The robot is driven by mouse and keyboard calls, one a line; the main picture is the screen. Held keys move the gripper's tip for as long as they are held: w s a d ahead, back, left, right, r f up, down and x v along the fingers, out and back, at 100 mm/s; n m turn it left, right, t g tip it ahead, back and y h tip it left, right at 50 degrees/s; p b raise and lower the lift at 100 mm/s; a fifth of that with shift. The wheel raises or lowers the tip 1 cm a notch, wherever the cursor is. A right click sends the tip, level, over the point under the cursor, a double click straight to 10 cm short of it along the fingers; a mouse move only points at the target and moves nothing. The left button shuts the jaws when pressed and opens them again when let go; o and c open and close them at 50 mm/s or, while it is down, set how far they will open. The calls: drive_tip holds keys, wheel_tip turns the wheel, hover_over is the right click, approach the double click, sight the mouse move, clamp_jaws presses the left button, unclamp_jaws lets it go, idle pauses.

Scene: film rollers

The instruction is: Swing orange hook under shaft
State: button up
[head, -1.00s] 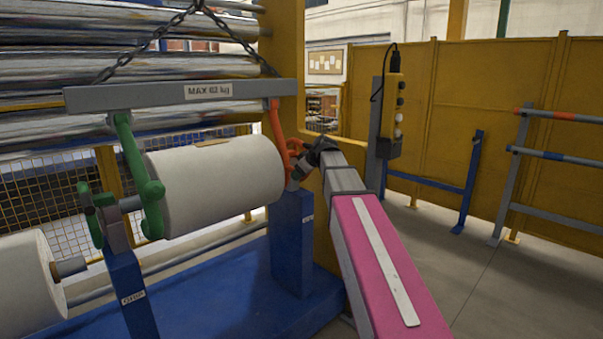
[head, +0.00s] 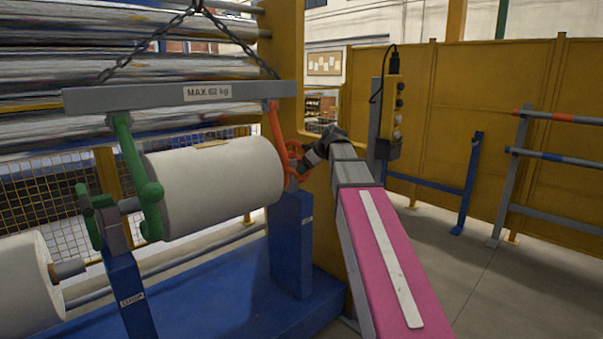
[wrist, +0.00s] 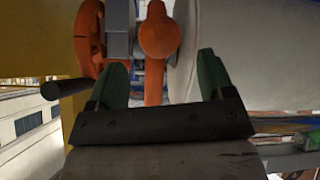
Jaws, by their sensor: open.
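The orange hook (head: 275,128) hangs from the right end of the grey lifting bar (head: 150,97), beside the right end face of the white roll (head: 215,185). It also shows in the wrist view (wrist: 158,35), its lower arm passing between my fingers. My gripper (head: 303,163) is at the hook's lower part; in the wrist view my gripper (wrist: 162,78) has its green fingers apart, one on each side of the orange arm. I cannot tell whether they touch it. The shaft (head: 130,205) shows at the roll's left end; its right end is mostly hidden.
A green hook (head: 131,165) hangs at the left end. Blue stands (head: 292,245) flank the roll, with an orange latch (wrist: 88,40) next to the hook. A yellow post and control pendant (head: 394,105) are close to my arm.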

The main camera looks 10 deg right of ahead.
drive_tip(key=shift+v, duration=2.2)
